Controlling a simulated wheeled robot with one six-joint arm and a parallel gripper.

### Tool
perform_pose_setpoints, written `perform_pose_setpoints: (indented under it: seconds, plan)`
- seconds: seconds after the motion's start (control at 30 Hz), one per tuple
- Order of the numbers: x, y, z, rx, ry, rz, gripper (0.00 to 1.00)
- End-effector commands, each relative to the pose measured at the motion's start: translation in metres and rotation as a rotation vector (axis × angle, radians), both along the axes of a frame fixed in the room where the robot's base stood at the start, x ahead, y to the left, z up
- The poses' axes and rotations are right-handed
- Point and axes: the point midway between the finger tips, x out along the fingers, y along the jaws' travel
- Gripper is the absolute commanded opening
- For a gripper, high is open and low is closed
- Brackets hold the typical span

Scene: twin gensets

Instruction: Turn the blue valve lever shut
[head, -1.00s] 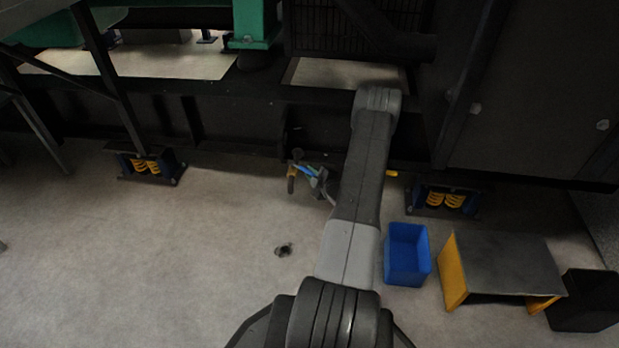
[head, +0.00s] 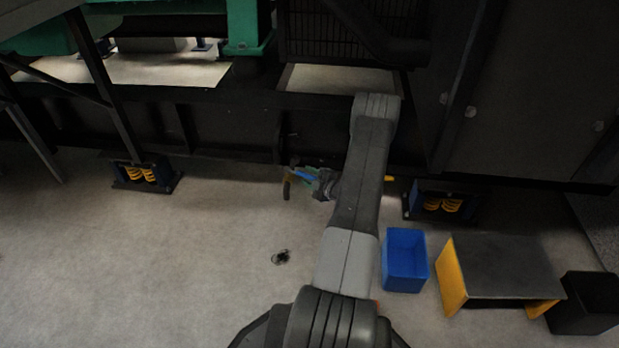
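The blue valve lever (head: 302,173) is a small blue bar low in front of the dark genset base frame, just left of my arm.
A blue bin (head: 406,283) and a black-topped step with yellow sides (head: 452,278) stand on the floor at right, with a black box (head: 585,303) beyond. Spring mounts (head: 146,173) support the frame. A small dark object (head: 281,257) lies on the otherwise clear left floor.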

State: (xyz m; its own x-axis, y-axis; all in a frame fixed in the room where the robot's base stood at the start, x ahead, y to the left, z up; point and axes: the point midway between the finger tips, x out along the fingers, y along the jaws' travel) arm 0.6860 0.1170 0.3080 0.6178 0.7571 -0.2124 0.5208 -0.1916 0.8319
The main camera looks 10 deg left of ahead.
Motion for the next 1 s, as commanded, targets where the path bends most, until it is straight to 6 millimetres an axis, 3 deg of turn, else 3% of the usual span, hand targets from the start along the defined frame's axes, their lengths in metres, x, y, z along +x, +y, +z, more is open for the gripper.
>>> perform_pose_setpoints:
  seconds: [0.27,0.7,1.0]
  plan:
    - [-0.008,-0.011,0.005,0.001,0.003,-0.002,0.39]
    - [-0.067,-0.083,0.026,0.001,0.002,-0.003,0.39]
    - [-0.085,-0.103,0.029,0.0,0.0,0.0,0.39]
